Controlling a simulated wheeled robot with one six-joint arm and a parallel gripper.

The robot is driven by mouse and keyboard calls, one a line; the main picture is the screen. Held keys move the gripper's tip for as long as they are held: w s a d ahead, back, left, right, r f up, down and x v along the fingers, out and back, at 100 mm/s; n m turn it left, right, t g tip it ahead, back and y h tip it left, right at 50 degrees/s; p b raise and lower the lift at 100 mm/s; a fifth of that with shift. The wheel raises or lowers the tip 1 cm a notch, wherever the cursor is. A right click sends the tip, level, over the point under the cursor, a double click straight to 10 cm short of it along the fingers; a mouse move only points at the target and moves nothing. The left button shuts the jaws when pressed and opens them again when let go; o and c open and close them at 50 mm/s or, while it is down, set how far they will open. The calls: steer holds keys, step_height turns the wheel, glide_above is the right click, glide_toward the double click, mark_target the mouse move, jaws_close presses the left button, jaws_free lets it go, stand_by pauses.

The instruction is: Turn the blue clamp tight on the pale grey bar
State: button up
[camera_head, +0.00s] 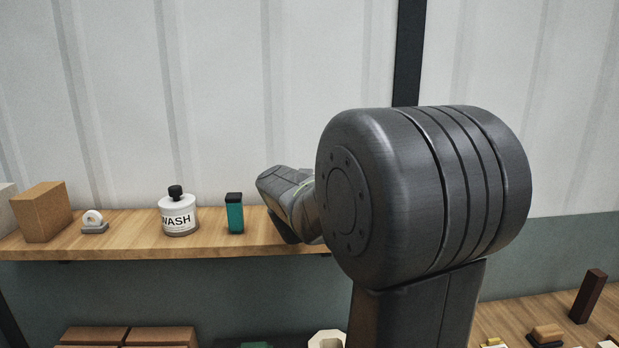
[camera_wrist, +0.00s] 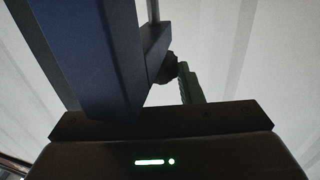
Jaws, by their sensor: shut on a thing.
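The blue clamp (camera_wrist: 95,55) fills the upper left of the wrist view, very close to the camera. It has a broad blue face and a narrower arm, with a small dark knob (camera_wrist: 168,68) beside it. My gripper (camera_wrist: 150,112) is shut on the clamp; its dark body spans the bottom of that view, and its fingertips are mostly hidden. I cannot make out the pale grey bar in either view. In the head view my dark arm hides the clamp and the grip.
A wooden shelf (camera_head: 120,245) runs along the white wall. On it stand a brown box (camera_head: 42,212), a small white-and-grey item (camera_head: 94,222), a WASH bottle (camera_head: 178,214) and a teal container (camera_head: 235,216). A dark upright block (camera_head: 588,296) stands on the lower right surface.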

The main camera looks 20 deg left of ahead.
steer(key=shift+f, duration=0.1)
steer(key=o, duration=1)
steer(key=shift+c, duration=0.2)
steer(key=v, duration=1.3)
steer(key=shift+s+b, duration=0.4)
steer(key=shift+w, duration=0.15)
steer(key=x, duration=1.3)
steer(key=shift+w+p, duration=0.3)
steer(key=shift+p, duration=0.05)
